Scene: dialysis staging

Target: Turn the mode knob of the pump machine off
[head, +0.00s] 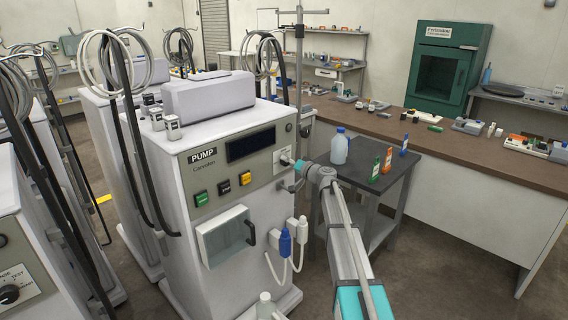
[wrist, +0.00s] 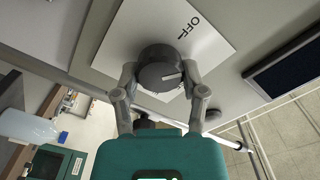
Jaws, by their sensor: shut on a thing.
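The pump machine (head: 172,190) stands left of centre in the head view, with a "PUMP" label, a dark display and three coloured buttons. Its mode knob (wrist: 158,68) is a dark grey round dial on a white plate in the wrist view. The knob's white pointer line points right in that picture, away from the OFF mark (wrist: 188,28) at the upper right. My gripper (wrist: 160,74) is shut on the knob, one finger on each side. In the head view my gripper (head: 297,166) is at the panel's right edge and largely covers the knob.
A pole (head: 299,60) rises behind the gripper. Blue and white connectors (head: 285,242) with tubes hang below the panel.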

